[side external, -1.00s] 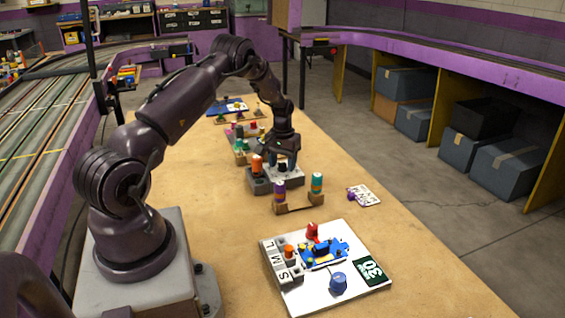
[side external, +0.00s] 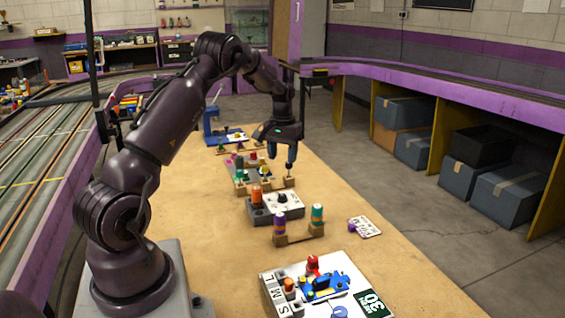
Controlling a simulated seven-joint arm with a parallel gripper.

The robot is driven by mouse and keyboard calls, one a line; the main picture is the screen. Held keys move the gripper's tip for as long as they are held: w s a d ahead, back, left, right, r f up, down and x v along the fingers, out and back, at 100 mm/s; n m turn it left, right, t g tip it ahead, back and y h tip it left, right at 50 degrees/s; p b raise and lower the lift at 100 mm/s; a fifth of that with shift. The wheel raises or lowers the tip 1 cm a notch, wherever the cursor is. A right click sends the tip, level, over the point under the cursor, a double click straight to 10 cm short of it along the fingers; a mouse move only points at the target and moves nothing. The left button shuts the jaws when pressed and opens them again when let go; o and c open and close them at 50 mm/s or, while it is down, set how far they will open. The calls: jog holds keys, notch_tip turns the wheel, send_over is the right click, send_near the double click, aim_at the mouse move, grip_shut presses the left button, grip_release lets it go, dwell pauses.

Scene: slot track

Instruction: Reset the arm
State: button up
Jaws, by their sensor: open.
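My gripper (side external: 283,167) hangs above the far part of the wooden table (side external: 400,230). It points down and its jaws are open, with nothing seen between them. It is behind the grey-and-white block (side external: 287,205) that carries an orange cylinder (side external: 256,195) and a black knob. Several small coloured pieces (side external: 240,175) stand on a holder to the left of my gripper. I cannot tell whether the fingertips touch anything there.
A wooden stand (side external: 298,238) with purple-orange and teal-orange cylinders sits nearer. A white board (side external: 275,296) with letters and a blue car-like part (side external: 325,287) lies in front. A small white card (side external: 365,227) lies at right. The table's right side is mostly clear.

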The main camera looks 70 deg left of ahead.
jog(key=shift+f, duration=0.1)
dwell(0.3)
jog(key=s+d+r+m+t, duration=0.2)
jog(key=s+d+r, duration=0.4)
jog(key=d, duration=0.5)
jog(key=s+d+r+m+t, duration=0.1)
jog(key=s+d+r+m, duration=0.3)
jog(key=d, duration=0.8)
jog(key=s+d+r+m+t, duration=0.2)
jog(key=s+d+r, duration=0.6)
jog(key=d, duration=0.4)
jog(key=shift+r+m+t, duration=0.2)
jog(key=shift+m+t, duration=0.1)
jog(key=shift+m, duration=0.1)
